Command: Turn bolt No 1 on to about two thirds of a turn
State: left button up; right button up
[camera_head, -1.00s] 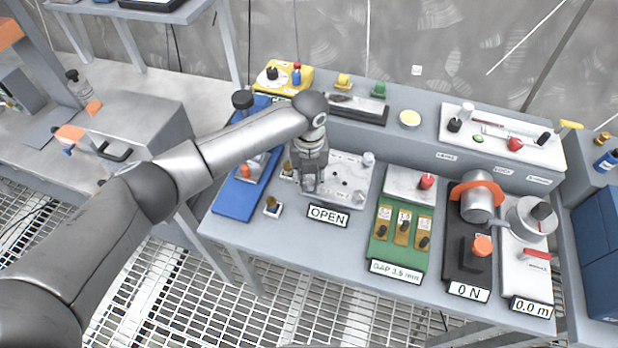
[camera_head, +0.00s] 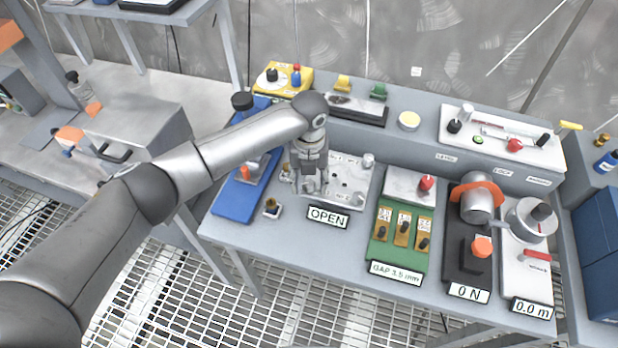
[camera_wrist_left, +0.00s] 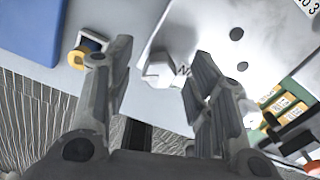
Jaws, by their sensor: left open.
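The pale steel plate (camera_head: 345,178) with dark holes lies on the bench behind the OPEN sign (camera_head: 328,216). My left gripper (camera_head: 310,188) points down over the left part of this plate. In the left wrist view the left gripper (camera_wrist_left: 157,72) is open, its two fingers apart. A pale hex bolt head (camera_wrist_left: 162,70) sits on the plate between the fingers, with a visible gap to each side. A label beside it is partly hidden by the right finger, so its number cannot be read. In the head view my gripper hides this bolt. My right gripper is not in view.
A green gap block (camera_head: 400,245) and a black unit (camera_head: 468,262) stand to the right.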

aim_at(309, 182)
pick_arm(q)
notch_tip(309, 182, up, 12)
dwell(0.6)
